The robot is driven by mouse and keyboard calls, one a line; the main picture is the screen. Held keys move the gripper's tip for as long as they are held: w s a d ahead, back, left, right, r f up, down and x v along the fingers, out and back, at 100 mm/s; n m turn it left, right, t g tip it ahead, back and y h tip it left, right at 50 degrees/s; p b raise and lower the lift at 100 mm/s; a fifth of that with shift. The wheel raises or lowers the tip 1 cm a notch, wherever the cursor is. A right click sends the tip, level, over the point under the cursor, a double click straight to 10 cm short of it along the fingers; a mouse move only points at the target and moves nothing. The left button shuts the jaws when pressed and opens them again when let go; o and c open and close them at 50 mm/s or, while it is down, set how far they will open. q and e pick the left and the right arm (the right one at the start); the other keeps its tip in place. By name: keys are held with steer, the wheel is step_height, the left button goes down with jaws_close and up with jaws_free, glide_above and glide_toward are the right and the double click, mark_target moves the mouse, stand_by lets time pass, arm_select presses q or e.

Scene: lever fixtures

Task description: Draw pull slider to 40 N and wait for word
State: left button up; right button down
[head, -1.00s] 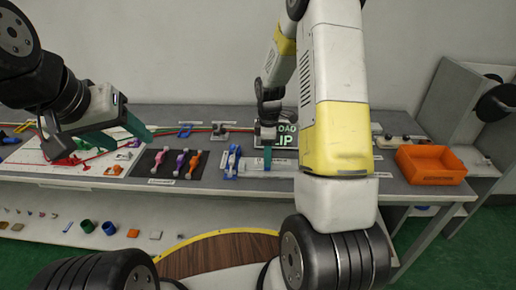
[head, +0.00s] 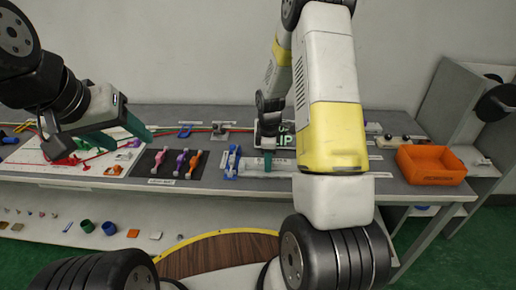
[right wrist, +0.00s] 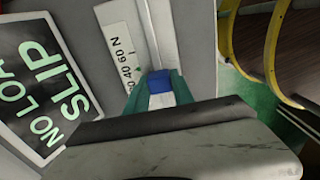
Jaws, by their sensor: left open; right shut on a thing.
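The pull slider's white rail (right wrist: 158,35) runs beside a white scale label (right wrist: 122,42) marked in N, with 40 and 60 legible. My right gripper (right wrist: 159,92) is shut on the slider's blue knob (right wrist: 160,82), between teal fingers. The knob is near the low-number end of the label; its exact reading cannot be told. In the head view the right gripper (head: 268,161) points down at the white slider fixture (head: 258,174), whose right part my arm hides. My left gripper (head: 134,142) is open and empty above the left bench.
A black "NO LOAD SLIP" sign (right wrist: 42,90) stands close by the slider. A blue lever fixture (head: 232,160) is just left of it. Coloured levers (head: 180,164) lie on a dark panel further left. An orange bin (head: 431,165) sits at right.

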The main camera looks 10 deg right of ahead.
steer(key=shift+s+d, duration=0.25)
steer(key=shift+d, duration=0.7)
steer(key=c, duration=1.1)
jaws_free()
steer(key=shift+r, duration=0.1)
steer(key=shift+r, duration=3.85)
